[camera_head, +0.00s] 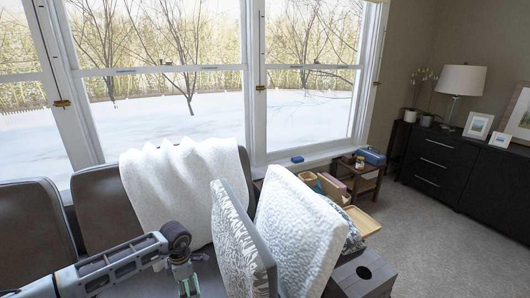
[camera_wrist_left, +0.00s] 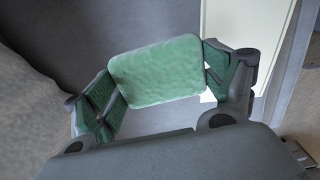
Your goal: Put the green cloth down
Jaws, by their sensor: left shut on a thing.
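The green cloth (camera_wrist_left: 155,70) shows in the left wrist view as a small, flat, rounded square. It sits between the two fingers of my left gripper (camera_wrist_left: 162,88), which is shut on it. In the head view my left gripper (camera_head: 186,280) hangs in front of the dark seat at the bottom, pointing down. The cloth cannot be told apart from the greenish fingers there. My right gripper is not in either view.
A white throw (camera_head: 185,185) drapes over the dark seat back. A patterned cushion (camera_head: 238,245) and a white cushion (camera_head: 295,235) stand right of my gripper. A dark box with a round hole (camera_head: 362,278) is at the bottom right. Carpet (camera_head: 435,240) lies open beyond.

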